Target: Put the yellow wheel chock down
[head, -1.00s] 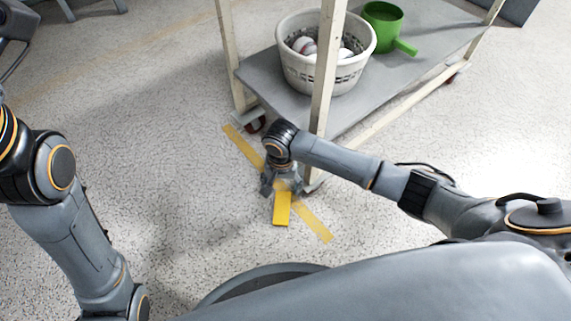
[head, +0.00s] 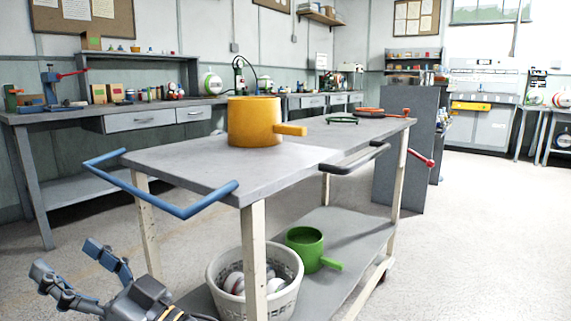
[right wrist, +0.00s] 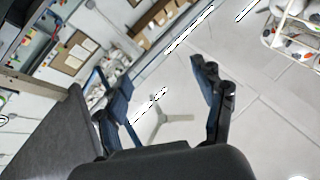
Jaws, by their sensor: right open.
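The yellow wheel chock is not in view now in either camera; the floor at the cart's near wheel is outside the head view. My right gripper (head: 66,258) shows at the lower left of the head view, beside the near left leg of the cart (head: 190,166). Its fingers are spread and point up, with nothing between them. In the right wrist view the open fingers (right wrist: 152,72) are also empty against the ceiling. My left gripper is not in view.
The blue cart handle (head: 160,185) juts out above my right gripper. The cart carries an orange pot (head: 253,122) on top, and a basket (head: 283,298) of balls and a green pot (head: 304,249) below. Workbenches (head: 60,117) line the back wall. Open floor (head: 480,220) lies right.

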